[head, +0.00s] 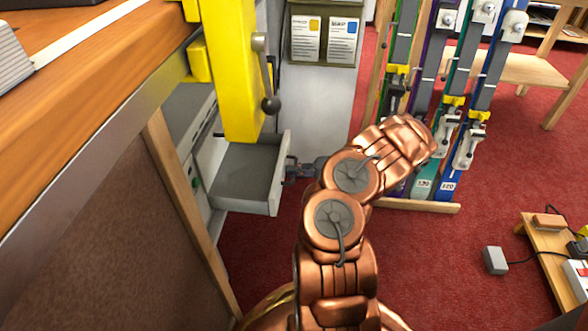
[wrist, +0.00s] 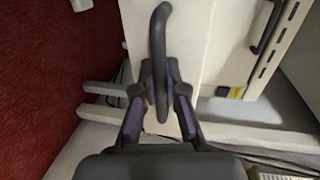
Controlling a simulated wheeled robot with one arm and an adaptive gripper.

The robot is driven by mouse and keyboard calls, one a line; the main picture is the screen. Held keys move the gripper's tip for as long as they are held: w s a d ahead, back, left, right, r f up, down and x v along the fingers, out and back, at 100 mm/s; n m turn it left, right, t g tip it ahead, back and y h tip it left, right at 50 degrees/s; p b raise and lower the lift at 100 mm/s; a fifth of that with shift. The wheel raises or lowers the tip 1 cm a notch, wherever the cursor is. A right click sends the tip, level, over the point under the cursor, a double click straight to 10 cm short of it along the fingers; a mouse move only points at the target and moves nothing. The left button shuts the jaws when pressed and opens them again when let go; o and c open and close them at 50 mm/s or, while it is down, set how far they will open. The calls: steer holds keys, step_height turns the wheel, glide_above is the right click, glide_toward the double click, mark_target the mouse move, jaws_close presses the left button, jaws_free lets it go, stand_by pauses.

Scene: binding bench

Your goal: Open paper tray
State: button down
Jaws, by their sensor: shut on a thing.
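The paper tray (head: 243,180) is a grey, shallow, open-topped drawer below the yellow machine part in the head view. It stands pulled out of the pale cabinet, and its inside looks empty where it shows. Its white front (wrist: 192,45) and dark curved handle (wrist: 159,40) show in the wrist view. My gripper (wrist: 160,88) is shut on the handle, with one finger on each side of it. In the head view, my gripper (head: 293,169) is at the outer face of the tray front, partly hidden by my arm.
The yellow machine part (head: 232,70) with a lever hangs over the tray. A wooden bench (head: 100,65) is at the left. A low wooden platform (head: 545,250) is at the right.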

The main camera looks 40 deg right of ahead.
steer(key=c, duration=1.2)
jaws_free()
steer(key=v, duration=1.2)
